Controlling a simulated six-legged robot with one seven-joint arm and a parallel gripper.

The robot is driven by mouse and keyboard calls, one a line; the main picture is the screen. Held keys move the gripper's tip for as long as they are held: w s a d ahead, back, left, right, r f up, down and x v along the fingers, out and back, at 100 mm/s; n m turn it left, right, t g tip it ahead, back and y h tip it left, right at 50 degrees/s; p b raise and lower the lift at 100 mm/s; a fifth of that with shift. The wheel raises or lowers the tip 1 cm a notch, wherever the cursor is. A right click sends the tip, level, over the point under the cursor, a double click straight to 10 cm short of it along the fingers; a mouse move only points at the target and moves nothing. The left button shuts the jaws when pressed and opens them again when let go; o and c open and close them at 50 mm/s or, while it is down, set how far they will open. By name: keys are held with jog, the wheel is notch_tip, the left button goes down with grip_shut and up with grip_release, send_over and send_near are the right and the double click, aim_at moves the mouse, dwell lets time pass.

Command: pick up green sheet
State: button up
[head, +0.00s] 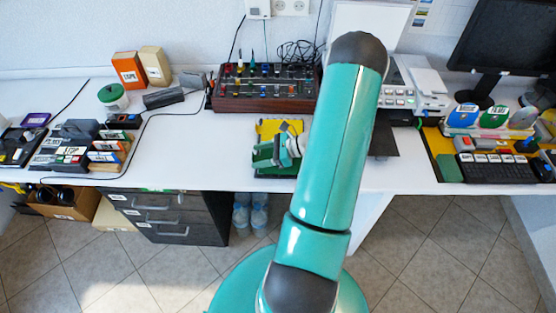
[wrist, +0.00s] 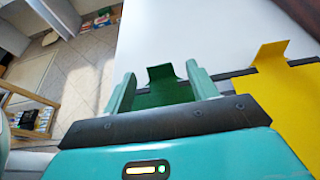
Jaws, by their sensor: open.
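The green sheet (wrist: 163,94) shows in the wrist view between the two fingers of my gripper (wrist: 158,88), with a raised tab at its far edge. The fingers are apart on either side of it. I cannot tell whether they touch it. In the head view the green sheet (head: 262,160) lies near the front edge of the white table, and my gripper (head: 284,150) is over it. My wrist hides part of the sheet there.
A yellow sheet (wrist: 290,95) with a raised tab lies right of my gripper; it is also behind it in the head view (head: 268,128). A mixer panel (head: 265,88) stands behind. Drawers (head: 170,215) are below the table (head: 200,165). Bare table lies to the left.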

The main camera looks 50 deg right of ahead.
jog(key=shift+w+a+f, duration=0.2)
jog(key=shift+w+a, duration=0.15)
jog(key=shift+w, duration=0.15)
jog(key=shift+c, duration=0.5)
jog(key=c, duration=1)
jog(key=shift+o, duration=0.2)
jog(key=shift+r, duration=0.15)
